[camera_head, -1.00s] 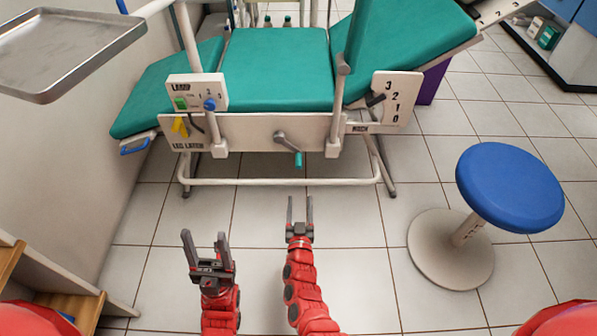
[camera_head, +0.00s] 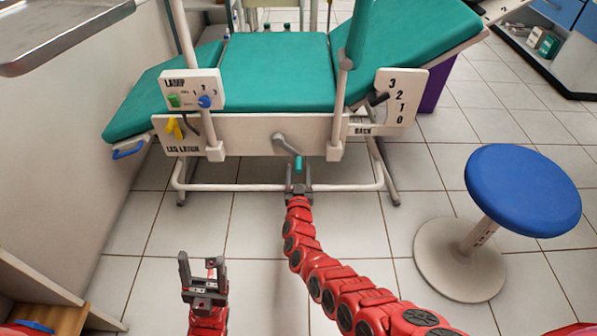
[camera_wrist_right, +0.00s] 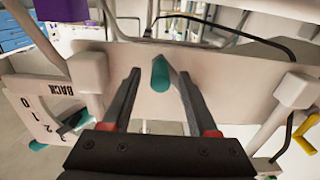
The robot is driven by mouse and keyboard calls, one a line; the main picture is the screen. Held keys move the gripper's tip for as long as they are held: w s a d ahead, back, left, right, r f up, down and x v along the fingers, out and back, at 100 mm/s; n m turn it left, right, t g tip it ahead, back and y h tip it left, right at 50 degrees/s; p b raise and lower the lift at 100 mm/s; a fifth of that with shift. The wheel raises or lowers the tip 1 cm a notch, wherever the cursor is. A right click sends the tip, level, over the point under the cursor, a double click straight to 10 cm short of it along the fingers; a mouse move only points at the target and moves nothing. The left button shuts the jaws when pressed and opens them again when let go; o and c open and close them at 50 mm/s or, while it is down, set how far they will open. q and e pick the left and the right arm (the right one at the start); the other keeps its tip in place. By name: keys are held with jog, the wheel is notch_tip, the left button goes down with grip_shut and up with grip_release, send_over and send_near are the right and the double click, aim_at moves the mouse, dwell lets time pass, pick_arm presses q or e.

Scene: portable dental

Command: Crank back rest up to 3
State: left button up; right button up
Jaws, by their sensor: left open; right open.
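The green dental chair (camera_head: 277,72) stands ahead with its back rest sloping up to the right. The grey crank (camera_head: 285,146) with a teal handle (camera_head: 298,165) sits on the white front panel. The BACK scale plate (camera_head: 401,98) shows 3, 2, 1, 0, with a dark pointer (camera_head: 378,98) at its left edge, near the upper numbers. My right gripper (camera_head: 298,180) is open just below the handle. In the right wrist view the teal handle (camera_wrist_right: 160,74) shows between the open fingers, apart from both. My left gripper (camera_head: 203,272) is open and empty above the floor at lower left.
The LAMP panel (camera_head: 191,91) and yellow leg latch lever (camera_head: 174,128) are on the chair's left side. A blue stool (camera_head: 522,190) stands at the right. A metal tray (camera_head: 60,52) juts in at upper left. A white frame bar (camera_head: 230,187) runs low under the chair.

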jog(key=shift+w+f+b, duration=0.3)
jog(key=shift+w+b, duration=0.15)
jog(key=shift+w, duration=0.2)
jog(key=shift+w+r+b, duration=0.25)
jog(key=shift+w+b, duration=0.25)
jog(key=shift+w, duration=0.3)
grip_shut()
dwell(0.4)
